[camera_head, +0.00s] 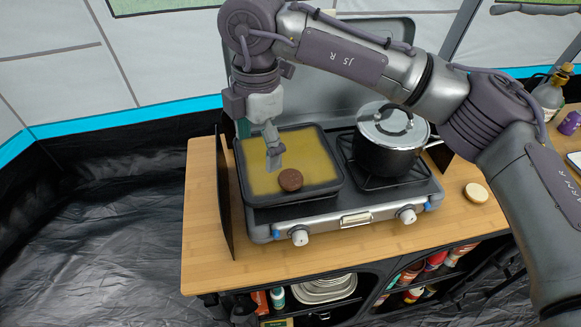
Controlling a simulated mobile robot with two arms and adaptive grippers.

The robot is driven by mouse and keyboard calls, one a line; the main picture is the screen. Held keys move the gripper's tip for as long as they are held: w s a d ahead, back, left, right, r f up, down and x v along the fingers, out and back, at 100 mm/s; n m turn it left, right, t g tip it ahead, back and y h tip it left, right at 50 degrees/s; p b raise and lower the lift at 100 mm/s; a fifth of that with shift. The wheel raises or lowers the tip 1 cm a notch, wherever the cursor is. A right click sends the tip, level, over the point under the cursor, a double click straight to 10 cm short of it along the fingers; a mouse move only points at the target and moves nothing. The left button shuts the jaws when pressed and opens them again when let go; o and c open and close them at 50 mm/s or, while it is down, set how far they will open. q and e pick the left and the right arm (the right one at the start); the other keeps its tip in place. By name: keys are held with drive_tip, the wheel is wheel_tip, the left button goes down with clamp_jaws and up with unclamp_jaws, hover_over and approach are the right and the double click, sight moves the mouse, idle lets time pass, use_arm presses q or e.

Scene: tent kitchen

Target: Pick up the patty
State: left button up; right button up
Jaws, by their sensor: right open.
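A round brown patty (290,180) lies on the yellowish surface of a dark square griddle pan (318,187) on the left side of the stove. My right gripper (273,150) reaches down from above over the pan, just behind and left of the patty. It is open and holds nothing that I can see. A light grey finger shows near the pan surface; the other finger is hard to make out. I cannot tell whether the finger touches the patty or the pan. My left gripper does not show clearly in this view.
A lidded pot (388,158) stands on the right burner of the stove (352,221). A bun-like round (476,193) lies on the wooden counter (206,215) at the right. A bottle (550,92) stands far right. Below are shelves with plates and several jars.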

drive_tip(key=w+d+r+m+t+h, duration=0.1)
drive_tip(key=w+d+r+m+h, duration=0.1)
drive_tip(key=w+d, duration=0.15)
drive_tip(key=p, duration=0.2)
hover_over(290, 177)
drive_tip(key=f, duration=0.7)
drive_tip(key=shift+s+a+f, duration=0.2)
drive_tip(key=shift+a+f, duration=0.05)
drive_tip(key=shift+f, duration=0.1)
wheel_tip(290, 177, down, 5)
drive_tip(key=p, duration=0.3)
drive_tip(key=shift+w+d+r, duration=0.1)
drive_tip(key=shift+w+r, duration=0.05)
drive_tip(key=shift+r, duration=0.05)
drive_tip(key=shift+d+f, duration=0.1)
drive_tip(key=shift+f, duration=0.45)
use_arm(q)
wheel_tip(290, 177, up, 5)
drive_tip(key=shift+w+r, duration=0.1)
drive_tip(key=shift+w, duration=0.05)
use_arm(e)
drive_tip(key=c, duration=1.3)
